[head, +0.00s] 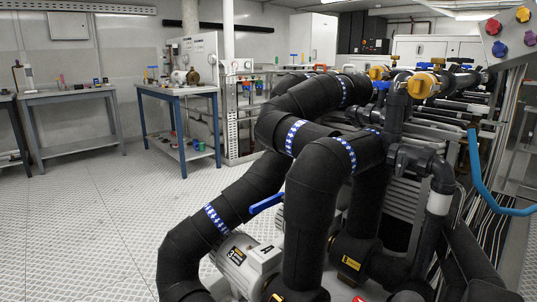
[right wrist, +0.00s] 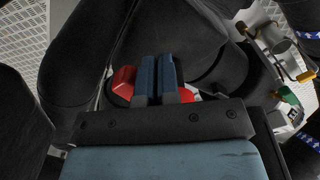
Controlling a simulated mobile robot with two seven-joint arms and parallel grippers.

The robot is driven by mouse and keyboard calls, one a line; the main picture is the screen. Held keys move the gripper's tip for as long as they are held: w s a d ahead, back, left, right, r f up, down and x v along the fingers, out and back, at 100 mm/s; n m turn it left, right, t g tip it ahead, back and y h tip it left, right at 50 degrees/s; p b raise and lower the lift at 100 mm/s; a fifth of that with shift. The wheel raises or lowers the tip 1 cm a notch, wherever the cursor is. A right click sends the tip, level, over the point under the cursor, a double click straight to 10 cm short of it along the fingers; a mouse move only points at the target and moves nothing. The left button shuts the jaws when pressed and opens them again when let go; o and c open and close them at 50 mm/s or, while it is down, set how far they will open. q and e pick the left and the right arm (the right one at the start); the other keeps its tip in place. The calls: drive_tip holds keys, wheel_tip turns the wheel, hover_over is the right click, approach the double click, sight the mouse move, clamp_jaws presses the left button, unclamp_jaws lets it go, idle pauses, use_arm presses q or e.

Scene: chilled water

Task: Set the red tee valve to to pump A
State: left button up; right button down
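A red part that looks like the red tee valve's handle (right wrist: 122,82) is in the right wrist view. It shows on both sides of my right gripper's fingers, and its middle is hidden behind them. My right gripper (right wrist: 158,80) has its two blue-grey fingers almost together, with only a narrow dark gap and nothing visible held between them. I cannot tell whether the fingertips touch the red part. In the head view a small red patch (head: 360,299) shows at the bottom edge, too cut off to identify. Pump A (head: 248,265), light grey with a letter A, stands at the lower middle. My left gripper is not in view.
Thick black pipes (head: 318,200) with blue-and-white arrow bands crowd the middle and surround the right gripper. A blue lever (head: 266,203) sticks out near pump A. A yellow-topped valve (head: 423,86) is farther back. The floor (head: 80,225) at left is clear.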

drive_tip(key=shift+s+d+f, duration=0.15)
drive_tip(key=shift+s+f, duration=0.2)
drive_tip(key=shift+f, duration=0.3)
drive_tip(key=shift+d, duration=0.55)
drive_tip(key=shift+w+d, duration=0.15)
drive_tip(key=shift+d, duration=0.4)
drive_tip(key=r+p, duration=0.1)
drive_tip(key=r, duration=0.1)
drive_tip(key=a+r+p, duration=0.1)
drive_tip(key=r+p, duration=0.1)
drive_tip(key=r, duration=0.1)
drive_tip(key=shift+a+r, duration=0.15)
drive_tip(key=shift+a, duration=0.05)
idle(0.5)
